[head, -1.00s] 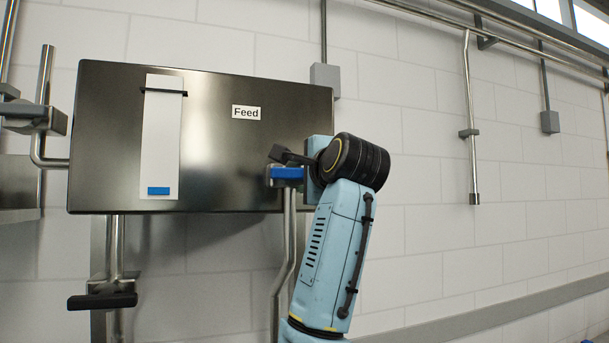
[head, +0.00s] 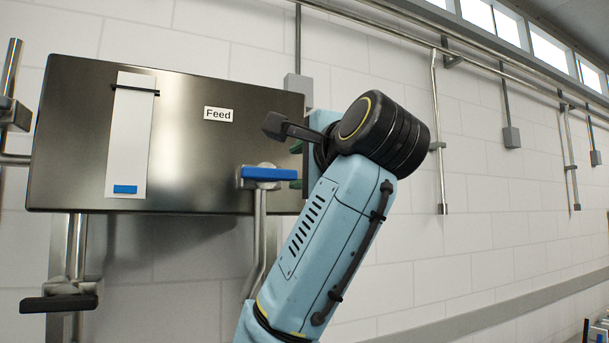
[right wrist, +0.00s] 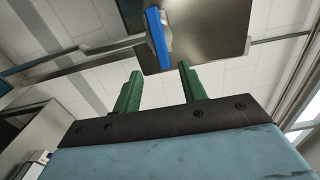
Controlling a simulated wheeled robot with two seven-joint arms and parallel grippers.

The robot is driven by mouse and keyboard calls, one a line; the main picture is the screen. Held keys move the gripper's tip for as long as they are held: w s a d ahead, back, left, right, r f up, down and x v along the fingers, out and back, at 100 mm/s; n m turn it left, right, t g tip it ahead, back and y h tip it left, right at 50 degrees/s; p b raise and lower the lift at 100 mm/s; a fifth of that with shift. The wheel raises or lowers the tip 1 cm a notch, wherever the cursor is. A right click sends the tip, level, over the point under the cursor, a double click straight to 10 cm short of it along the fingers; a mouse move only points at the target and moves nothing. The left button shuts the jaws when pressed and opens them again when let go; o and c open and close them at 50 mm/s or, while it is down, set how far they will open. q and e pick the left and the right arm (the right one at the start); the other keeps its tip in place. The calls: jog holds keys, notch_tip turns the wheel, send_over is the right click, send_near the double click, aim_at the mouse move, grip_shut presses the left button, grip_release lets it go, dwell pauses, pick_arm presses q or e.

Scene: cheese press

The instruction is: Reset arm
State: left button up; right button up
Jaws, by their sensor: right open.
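My right arm rises from the bottom of the head view, and its gripper (head: 296,166) is partly hidden behind the wrist. Green fingertips show just right of the blue-handled valve (head: 268,174). In the right wrist view the two green fingers of this gripper (right wrist: 160,88) stand wide apart with nothing between them. The blue handle (right wrist: 157,38) shows beyond the fingertips there, apart from them. My left gripper is not in view.
A dark metal tank (head: 200,110) labelled "Feed" (head: 218,114) hangs on the white block wall, with a white gauge strip (head: 130,135) on its front. A black-handled valve (head: 58,302) is at lower left. Pipes (head: 440,130) run along the wall. Space right of my arm looks clear.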

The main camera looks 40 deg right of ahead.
jog(key=shift+s+a, duration=0.15)
jog(key=shift+s, duration=0.55)
